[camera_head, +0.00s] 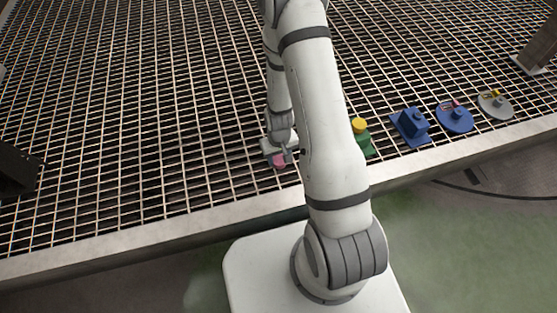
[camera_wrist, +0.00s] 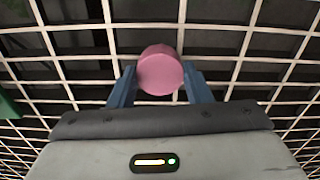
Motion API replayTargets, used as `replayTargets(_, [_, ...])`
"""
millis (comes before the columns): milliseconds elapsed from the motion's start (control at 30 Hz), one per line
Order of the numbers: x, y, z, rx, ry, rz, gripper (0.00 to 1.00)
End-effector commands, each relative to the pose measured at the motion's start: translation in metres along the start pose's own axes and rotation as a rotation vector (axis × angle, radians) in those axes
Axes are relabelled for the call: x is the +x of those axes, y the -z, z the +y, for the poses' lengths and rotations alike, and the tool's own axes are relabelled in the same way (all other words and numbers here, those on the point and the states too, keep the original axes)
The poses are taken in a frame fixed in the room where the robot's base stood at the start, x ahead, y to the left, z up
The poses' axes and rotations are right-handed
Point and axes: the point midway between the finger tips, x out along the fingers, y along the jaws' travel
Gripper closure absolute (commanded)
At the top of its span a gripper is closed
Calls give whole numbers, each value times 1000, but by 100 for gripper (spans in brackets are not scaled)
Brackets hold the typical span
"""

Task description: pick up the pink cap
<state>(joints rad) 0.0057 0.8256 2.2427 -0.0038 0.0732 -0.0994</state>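The pink cap (camera_wrist: 160,72) is a short round disc in the middle of the wrist view, between the two blue fingers of my gripper (camera_wrist: 160,88). Both fingers meet its sides, so my gripper looks shut on it. The fingertips are partly hidden by the cap. In the camera_head view the pink cap (camera_head: 279,161) shows just under my gripper (camera_head: 277,155), over the metal grating. I cannot tell whether it touches the grating.
The grating (camera_head: 130,120) is bare to the left. To the right are a green piece with a yellow cap (camera_head: 359,126), a blue block (camera_head: 411,126), a blue round piece (camera_head: 455,116) and a grey round piece (camera_head: 496,104). A metal edge (camera_head: 180,223) runs along the front.

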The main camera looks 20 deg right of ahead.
Motion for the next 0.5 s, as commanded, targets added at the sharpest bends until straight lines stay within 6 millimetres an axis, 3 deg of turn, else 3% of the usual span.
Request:
replayTargets(233, [0, 0, 0, 0, 0, 0, 76])
replayTargets(500, [-3, 0, 0, 0, 0, 1, 78])
